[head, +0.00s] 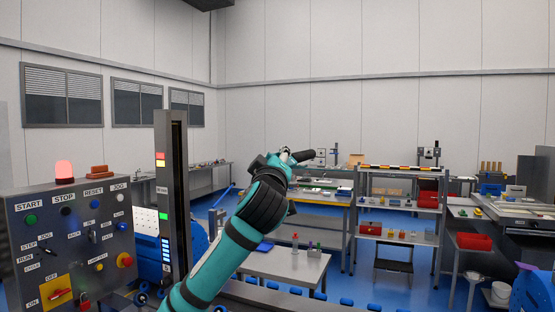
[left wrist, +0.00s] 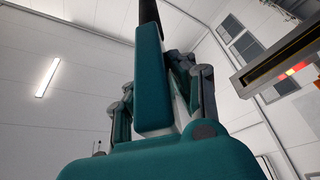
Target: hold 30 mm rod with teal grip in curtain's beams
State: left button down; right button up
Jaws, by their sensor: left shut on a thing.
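My left gripper (head: 284,157) is at the end of my teal arm, near the middle of the head view. It is shut on the rod, whose dark shaft (head: 304,155) points right from the jaws. In the left wrist view the teal grip (left wrist: 152,85) lies between the fingers and the dark shaft runs up out of the picture. The light curtain's dark upright post (head: 178,190) stands left of the gripper, with red, yellow and green lamps. Part of it also shows at right in the left wrist view (left wrist: 270,66). The rod appears apart from the post. My right gripper is out of view.
A control panel (head: 72,208) with buttons and a lit red beacon (head: 64,170) stands at the left. A small table (head: 283,265) is beyond my arm. A shelf rack (head: 400,208) and benches stand behind at right. Blue floor shows between them.

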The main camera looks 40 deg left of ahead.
pick_arm(q)
jog(key=shift+s, duration=0.15)
jog(key=shift+s+d+b, duration=0.1)
jog(key=shift+s+b, duration=0.2)
jog(key=shift+b, duration=0.05)
jog(key=s+d+b, duration=0.1)
jog(key=s+d, duration=0.1)
jog(key=s, duration=0.7)
jog(key=s+d+b, duration=0.2)
jog(key=s, duration=0.7)
jog(key=shift+s+d, duration=0.25)
jog(key=shift+s, duration=0.1)
